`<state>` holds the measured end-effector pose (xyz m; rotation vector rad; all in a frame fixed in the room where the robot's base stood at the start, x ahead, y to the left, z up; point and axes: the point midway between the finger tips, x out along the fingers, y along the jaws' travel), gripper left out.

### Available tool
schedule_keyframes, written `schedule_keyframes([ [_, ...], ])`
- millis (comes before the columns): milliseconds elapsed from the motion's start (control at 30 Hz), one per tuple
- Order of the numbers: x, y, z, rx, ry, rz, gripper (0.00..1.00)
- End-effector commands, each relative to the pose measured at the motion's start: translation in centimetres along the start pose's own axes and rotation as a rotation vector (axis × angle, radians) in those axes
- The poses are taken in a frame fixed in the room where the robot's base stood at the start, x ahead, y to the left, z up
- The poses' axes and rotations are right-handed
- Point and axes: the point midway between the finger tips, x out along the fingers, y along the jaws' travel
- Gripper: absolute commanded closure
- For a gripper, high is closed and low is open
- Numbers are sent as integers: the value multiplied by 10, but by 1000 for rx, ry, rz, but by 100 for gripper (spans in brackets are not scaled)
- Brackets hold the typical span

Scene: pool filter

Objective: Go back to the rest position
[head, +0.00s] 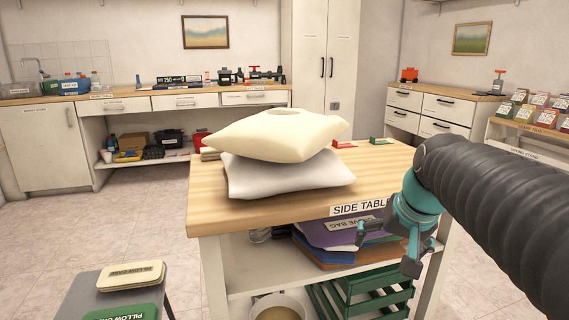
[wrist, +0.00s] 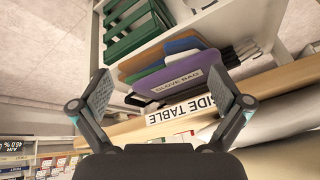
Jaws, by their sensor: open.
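My gripper (head: 388,240) is open and empty in the head view, in front of the side table's (head: 222,203) right end, just below its "SIDE TABLE" label. In the wrist view my gripper (wrist: 166,90) shows its two fingers spread wide, with nothing between them but the view of the table's label and shelf. My arm comes in from the right in the head view. A cream pillow (head: 275,138) lies on a white pillow (head: 285,178) on the table top, clear of the gripper.
A grey stand with pillowcase packs (head: 132,275) is at front left. Drawers (head: 430,108) and a product rack (head: 530,125) stand right. The floor at left is clear.

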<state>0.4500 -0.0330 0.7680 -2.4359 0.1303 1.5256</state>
Motion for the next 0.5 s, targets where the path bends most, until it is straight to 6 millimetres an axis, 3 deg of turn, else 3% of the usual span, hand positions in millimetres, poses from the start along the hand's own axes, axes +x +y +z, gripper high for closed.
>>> schedule_keyframes([
  [33, 5, 4, 24, -35, -3, 19, 0],
  [300, 31, 25, 147, -203, -22, 91, 0],
  [400, 32, 27, 174, -233, -22, 89, 0],
  [500, 23, 23, 181, -252, 8, 75, 0],
])
